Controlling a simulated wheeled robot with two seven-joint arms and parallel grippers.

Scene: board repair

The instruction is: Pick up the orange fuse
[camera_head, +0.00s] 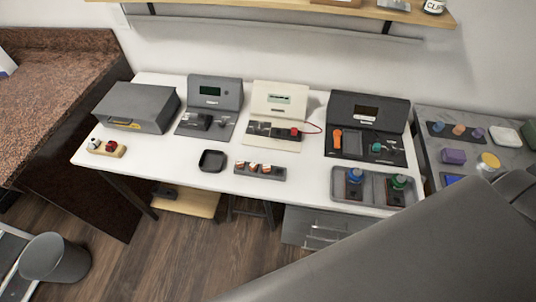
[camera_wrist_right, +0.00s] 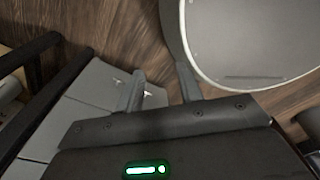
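A dark rack (camera_head: 280,176) near the front edge of the white table holds several small orange-and-white pieces (camera_head: 253,167); they may be fuses, but they are too small to tell apart. A larger orange part (camera_head: 337,139) stands on the black device at the right. My right gripper (camera_wrist_right: 160,84) shows in the right wrist view with its two fingers apart and nothing between them. It hangs over the floor, away from the rack. A large grey arm link of mine crosses the lower right of the head view. My left gripper is not in view.
On the white table (camera_head: 225,187) are a grey box (camera_head: 137,105), several instruments, an empty black tray (camera_head: 212,161), a wooden block (camera_head: 108,150) and a grey tray (camera_head: 374,200). A side table (camera_head: 425,114) with coloured pieces stands right. A shelf hangs above.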

